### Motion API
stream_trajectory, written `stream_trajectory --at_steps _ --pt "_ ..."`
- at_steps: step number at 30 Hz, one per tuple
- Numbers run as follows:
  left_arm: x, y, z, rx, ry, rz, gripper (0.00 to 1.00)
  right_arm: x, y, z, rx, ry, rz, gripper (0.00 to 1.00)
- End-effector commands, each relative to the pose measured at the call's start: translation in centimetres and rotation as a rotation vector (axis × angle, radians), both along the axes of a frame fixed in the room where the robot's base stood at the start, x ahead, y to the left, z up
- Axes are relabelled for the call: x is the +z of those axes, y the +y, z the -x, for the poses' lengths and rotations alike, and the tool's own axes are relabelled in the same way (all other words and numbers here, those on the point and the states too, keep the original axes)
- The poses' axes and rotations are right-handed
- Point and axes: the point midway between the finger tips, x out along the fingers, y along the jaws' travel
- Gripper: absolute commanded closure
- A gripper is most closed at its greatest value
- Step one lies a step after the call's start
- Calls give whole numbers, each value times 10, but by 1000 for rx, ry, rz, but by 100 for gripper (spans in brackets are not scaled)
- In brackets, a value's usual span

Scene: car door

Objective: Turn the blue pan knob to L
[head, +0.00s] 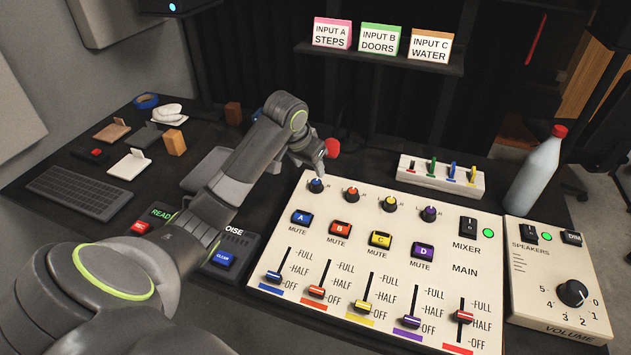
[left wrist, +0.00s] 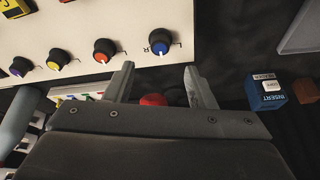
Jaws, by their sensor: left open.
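The blue pan knob (head: 316,186) is at the top left of the cream mixer panel (head: 262,285), above the blue A mute button (head: 302,218). It also shows in the left wrist view (left wrist: 161,41), where its white pointer faces the gripper; this is roughly straight up, away from the mute button, in the head view. My left gripper (head: 314,164) is just beyond the panel's top edge, close to the knob. In the left wrist view its two fingers (left wrist: 159,85) are apart, with nothing held between them; the knob is beyond their tips. My right gripper is not in view.
A red round object (head: 332,147) is behind my gripper. A small slider box (head: 440,178) and white bottle (head: 537,172) stand behind the panel. A speaker volume panel (head: 557,275) is at right.

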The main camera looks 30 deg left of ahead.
Motion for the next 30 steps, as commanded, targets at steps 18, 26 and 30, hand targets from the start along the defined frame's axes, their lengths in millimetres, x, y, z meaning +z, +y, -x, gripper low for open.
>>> stream_trajectory --at_steps 18,26,30 --pt "-84 2 -34 -1 1 -1 50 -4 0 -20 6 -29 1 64" --pt "-85 2 -35 -1 0 -2 50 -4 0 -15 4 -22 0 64" --pt "-85 2 -35 -1 0 -1 64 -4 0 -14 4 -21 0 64"
